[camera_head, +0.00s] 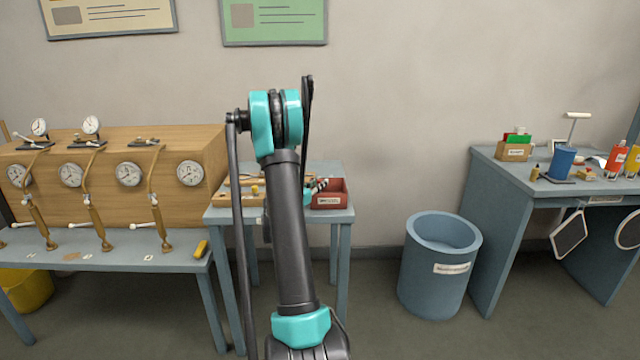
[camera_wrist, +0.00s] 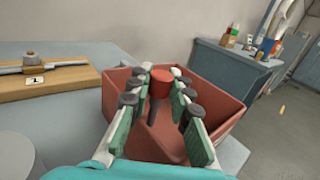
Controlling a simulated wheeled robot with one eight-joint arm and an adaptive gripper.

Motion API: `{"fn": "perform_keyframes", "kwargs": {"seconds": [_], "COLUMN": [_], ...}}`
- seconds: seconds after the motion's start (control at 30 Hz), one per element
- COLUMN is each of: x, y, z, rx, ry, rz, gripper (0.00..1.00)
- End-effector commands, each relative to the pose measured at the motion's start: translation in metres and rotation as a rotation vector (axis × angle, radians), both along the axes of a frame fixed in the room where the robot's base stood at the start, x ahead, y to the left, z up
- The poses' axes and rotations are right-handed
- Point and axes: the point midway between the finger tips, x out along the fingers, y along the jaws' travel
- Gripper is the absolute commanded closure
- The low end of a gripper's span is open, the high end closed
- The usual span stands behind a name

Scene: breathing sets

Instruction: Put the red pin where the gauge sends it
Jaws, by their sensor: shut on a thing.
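The red pin (camera_wrist: 160,82), with a red head and a dark shank, stands roughly upright between my fingertips. My gripper (camera_wrist: 158,98) is shut on it, over the open red box (camera_wrist: 122,82). The shank's lower end is low against the box's interior; I cannot tell if it touches the floor. In the head view the red box (camera_head: 340,202) sits on the small blue table, and my gripper (camera_head: 318,186) is at its left, mostly hidden by my arm. Several round dial gauges (camera_head: 129,174) are on the wooden cabinet at left; their readings are too small to tell.
A wooden board (camera_wrist: 50,88) with a metal fitting and a label "1" lies left of the box. A blue bin (camera_head: 430,285) stands on the floor at right. A blue desk (camera_head: 487,200) with bottles and cards is farther right.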

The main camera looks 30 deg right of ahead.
Motion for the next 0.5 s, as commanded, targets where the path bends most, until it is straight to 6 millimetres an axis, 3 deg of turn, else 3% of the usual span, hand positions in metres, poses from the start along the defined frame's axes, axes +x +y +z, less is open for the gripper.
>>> {"fn": "perform_keyframes", "kwargs": {"seconds": [0.1,0.13,0.27,0.5], "x": [-0.0019,-0.002,-0.0026,-0.0029], "y": [0.0005,0.0005,0.0007,0.0005], "z": [-0.0054,-0.0058,-0.0064,-0.0064], "rx": [0.012,0.013,0.014,0.014], "ry": [-0.005,-0.006,-0.006,-0.007], "rz": [-0.002,-0.002,-0.003,-0.004], "gripper": [1.0,0.79,0.63,0.6]}}
